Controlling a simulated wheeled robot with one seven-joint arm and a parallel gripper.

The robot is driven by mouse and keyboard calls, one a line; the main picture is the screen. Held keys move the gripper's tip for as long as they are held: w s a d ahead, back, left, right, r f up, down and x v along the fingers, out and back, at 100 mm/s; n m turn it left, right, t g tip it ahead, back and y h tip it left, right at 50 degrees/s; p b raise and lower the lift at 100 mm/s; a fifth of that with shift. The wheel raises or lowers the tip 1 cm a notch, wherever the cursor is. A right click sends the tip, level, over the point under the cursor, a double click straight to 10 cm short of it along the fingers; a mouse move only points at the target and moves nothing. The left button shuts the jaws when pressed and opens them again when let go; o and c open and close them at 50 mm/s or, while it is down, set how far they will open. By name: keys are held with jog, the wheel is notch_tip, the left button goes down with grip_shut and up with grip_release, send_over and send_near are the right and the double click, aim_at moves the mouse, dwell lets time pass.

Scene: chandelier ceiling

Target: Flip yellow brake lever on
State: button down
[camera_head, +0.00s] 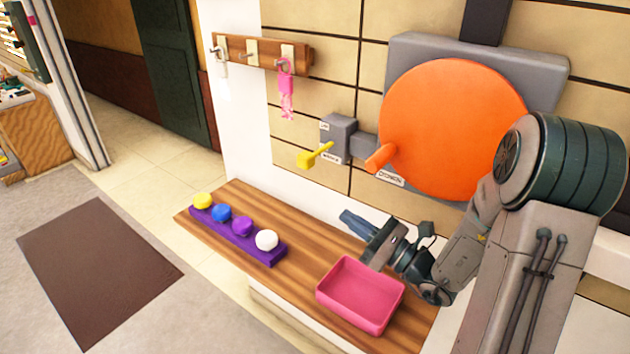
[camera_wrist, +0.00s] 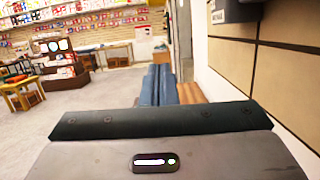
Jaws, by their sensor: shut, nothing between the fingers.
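The yellow brake lever (camera_head: 318,154) sticks out to the lower left from a grey wall box (camera_head: 338,132), with a block-shaped yellow knob at its end. Small labels sit on the box; I cannot read them. My gripper (camera_head: 346,217) is shut and empty. It is above the wooden shelf, below and slightly right of the lever, apart from it, with its blue fingers pointing to the upper left. In the wrist view the closed fingers (camera_wrist: 165,86) point out into the room. The lever is not in that view, but a grey box's lower edge (camera_wrist: 235,8) shows at the top.
A large orange disc (camera_head: 450,125) with an orange handle is right of the lever. A pink tray (camera_head: 362,297) and a purple strip with coloured knobs (camera_head: 235,240) are on the wooden shelf (camera_head: 300,270). A hook rack (camera_head: 262,52) with a pink tag hangs above.

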aim_at(318, 153)
jog(key=w+a+r+p, duration=0.3)
jog(key=w+a+r, duration=0.3)
jog(key=a, duration=0.1)
jog(key=shift+a+r, duration=0.25)
jog(key=shift+a, duration=0.05)
dwell(0.3)
jog(key=shift+r, duration=0.1)
